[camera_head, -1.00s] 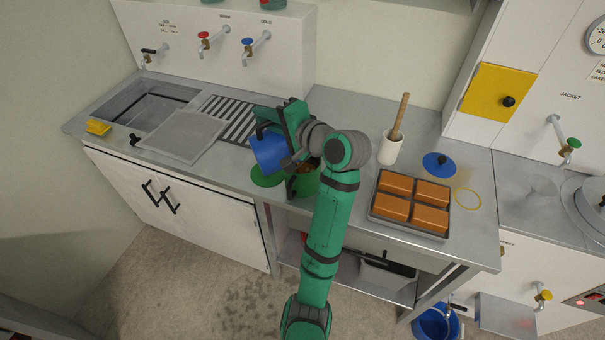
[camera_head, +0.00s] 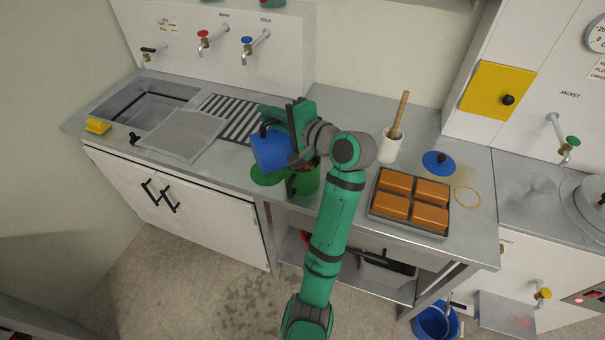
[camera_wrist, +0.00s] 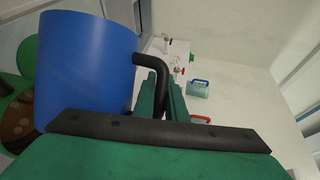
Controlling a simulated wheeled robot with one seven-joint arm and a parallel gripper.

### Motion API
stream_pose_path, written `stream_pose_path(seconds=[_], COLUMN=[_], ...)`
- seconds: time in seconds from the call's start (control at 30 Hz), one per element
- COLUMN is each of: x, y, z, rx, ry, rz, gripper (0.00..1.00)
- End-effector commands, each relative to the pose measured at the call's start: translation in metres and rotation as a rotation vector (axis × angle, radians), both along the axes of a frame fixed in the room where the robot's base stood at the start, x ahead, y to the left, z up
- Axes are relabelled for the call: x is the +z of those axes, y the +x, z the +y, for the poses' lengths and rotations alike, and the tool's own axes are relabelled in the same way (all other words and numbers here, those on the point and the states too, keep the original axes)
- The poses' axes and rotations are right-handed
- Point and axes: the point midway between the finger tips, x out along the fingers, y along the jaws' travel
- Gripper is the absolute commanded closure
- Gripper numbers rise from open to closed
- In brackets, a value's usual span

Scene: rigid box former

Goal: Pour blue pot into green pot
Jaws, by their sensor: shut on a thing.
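The blue pot (camera_head: 269,152) is held in the air by its black handle in my gripper (camera_head: 287,122), beside and slightly above the green pot. In the head view it is tilted a little. The wrist view shows the blue pot (camera_wrist: 85,65) large at the left, with its handle (camera_wrist: 158,75) between the fingers of my gripper (camera_wrist: 160,92). The green pot (camera_head: 307,182) stands on the counter, partly hidden by my arm. Some brown contents show inside it, and in the wrist view its rim (camera_wrist: 22,62) lies behind the blue pot. No stream is visible.
A green lid (camera_head: 268,178) lies left of the green pot. A tray of orange-brown blocks (camera_head: 405,225), a white crock with a wooden handle (camera_head: 390,150) and a blue lid (camera_head: 439,164) are at the right. A striped drainer (camera_head: 225,118) and sink are at the left.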

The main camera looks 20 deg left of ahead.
Motion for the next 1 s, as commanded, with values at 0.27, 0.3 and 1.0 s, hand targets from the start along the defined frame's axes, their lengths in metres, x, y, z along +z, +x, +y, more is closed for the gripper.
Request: stream_pose_path(seconds=[0.27, 0.3, 1.0], x=[0.002, 0.002, 0.006], y=[0.004, 0.004, 0.012], z=[-0.008, -0.008, -0.015], rx=[-0.004, -0.005, -0.001], ry=[0.025, 0.027, 0.084], rz=[0.02, 0.023, 0.076], gripper=[1.0, 1.0, 1.0])
